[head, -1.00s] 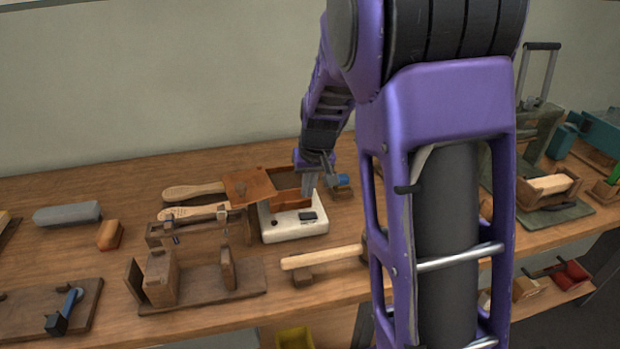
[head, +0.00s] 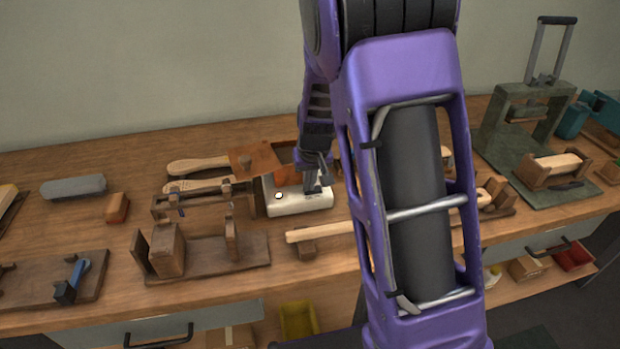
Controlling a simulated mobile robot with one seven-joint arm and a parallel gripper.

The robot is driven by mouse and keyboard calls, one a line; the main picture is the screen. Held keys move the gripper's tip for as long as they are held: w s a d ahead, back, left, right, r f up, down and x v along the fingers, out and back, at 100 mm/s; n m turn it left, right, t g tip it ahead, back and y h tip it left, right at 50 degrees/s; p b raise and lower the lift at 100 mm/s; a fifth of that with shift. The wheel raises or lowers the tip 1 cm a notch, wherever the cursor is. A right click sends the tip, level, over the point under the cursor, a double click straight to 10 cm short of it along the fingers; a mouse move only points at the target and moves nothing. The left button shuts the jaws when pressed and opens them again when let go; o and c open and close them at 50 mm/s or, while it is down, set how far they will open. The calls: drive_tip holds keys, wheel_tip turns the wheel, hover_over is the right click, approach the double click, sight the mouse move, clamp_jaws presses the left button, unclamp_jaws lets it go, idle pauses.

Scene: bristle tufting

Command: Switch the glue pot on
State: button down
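The glue pot has a white base (head: 300,204) with a reddish-brown open box (head: 287,173) on it, standing mid-bench. A brown lid (head: 256,160) with a knob sits tilted at the box's left. A small round spot (head: 278,195) on the base's left shows bright white. My gripper (head: 318,187) points down at the right part of the base, its tips at or just above the top. It covers the place of the dark switch, so the switch and any contact are hidden. The fingers are too small and dark to tell their opening.
Wooden-handled brushes (head: 198,165) lie left of the pot. A wooden clamp fixture (head: 200,250) stands at front left, and a pale stick on a block (head: 320,231) lies in front. A green press (head: 525,130) stands at right. My arm hides the bench right of the pot.

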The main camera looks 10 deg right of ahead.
drive_tip(key=shift+s+a+f+h+p, duration=0.15)
drive_tip(key=shift+a+h+p, duration=0.15)
drive_tip(key=shift+h+p, duration=0.15)
drive_tip(key=shift+a+f, duration=0.15)
drive_tip(key=shift+f, duration=0.15)
drive_tip(key=shift+b, duration=0.3)
drive_tip(key=shift+s+f, duration=0.1)
drive_tip(key=shift+d, duration=0.55)
drive_tip(key=shift+d+r, duration=0.15)
drive_tip(key=shift+r, duration=0.05)
drive_tip(key=r+p, duration=0.1)
drive_tip(key=r, duration=0.1)
drive_tip(key=r+p, duration=0.1)
drive_tip(key=r, duration=0.1)
drive_tip(key=shift+w+a+p, duration=0.25)
drive_tip(key=shift+p, duration=0.1)
drive_tip(key=a+p+v, duration=0.1)
drive_tip(key=a+v, duration=0.1)
drive_tip(key=v, duration=0.8)
drive_tip(key=shift+r, duration=0.2)
